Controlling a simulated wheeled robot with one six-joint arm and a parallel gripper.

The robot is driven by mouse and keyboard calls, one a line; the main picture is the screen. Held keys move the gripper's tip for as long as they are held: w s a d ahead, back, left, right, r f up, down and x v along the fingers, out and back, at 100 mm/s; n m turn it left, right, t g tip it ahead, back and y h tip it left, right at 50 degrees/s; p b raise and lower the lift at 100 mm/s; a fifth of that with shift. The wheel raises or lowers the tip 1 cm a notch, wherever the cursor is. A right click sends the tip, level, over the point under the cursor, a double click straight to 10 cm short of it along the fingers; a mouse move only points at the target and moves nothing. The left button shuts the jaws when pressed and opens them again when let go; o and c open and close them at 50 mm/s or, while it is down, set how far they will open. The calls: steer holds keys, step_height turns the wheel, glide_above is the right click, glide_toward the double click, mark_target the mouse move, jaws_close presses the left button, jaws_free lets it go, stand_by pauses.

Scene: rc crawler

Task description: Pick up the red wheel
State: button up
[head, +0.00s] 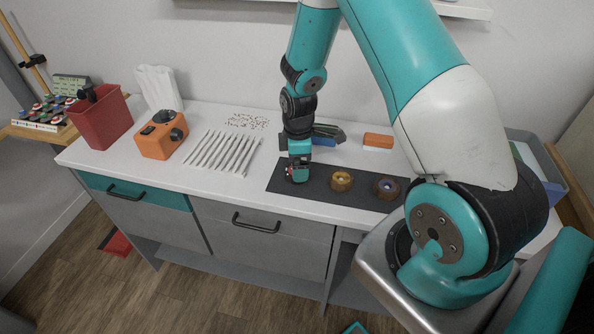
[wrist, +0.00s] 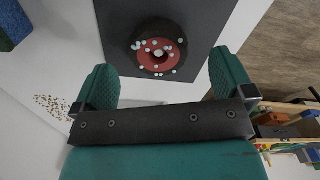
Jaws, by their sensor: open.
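The red wheel (wrist: 160,47) has a red hub with small white dots and a dark tyre. In the wrist view it lies on the dark mat (wrist: 205,30), ahead of my gripper (wrist: 161,66) and roughly centred between the two teal fingers. The fingers are spread apart with nothing held between them. In the head view my gripper (head: 298,174) points down over the left part of the dark mat (head: 318,187) and mostly hides the red wheel. Whether a finger touches the wheel cannot be told.
A yellow-brown wheel (head: 342,181) and a purple wheel (head: 386,187) sit to the right on the mat. An orange block (head: 378,140) and a blue block (head: 323,142) lie behind. White rods (head: 222,152), an orange device (head: 162,136) and a red bin (head: 101,118) stand left.

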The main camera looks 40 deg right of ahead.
steer(key=shift+w+d+f+p, duration=0.1)
steer(key=shift+f+p, duration=0.35)
steer(key=shift+f, duration=1.45)
steer(key=c, duration=1)
steer(key=shift+r, duration=0.1)
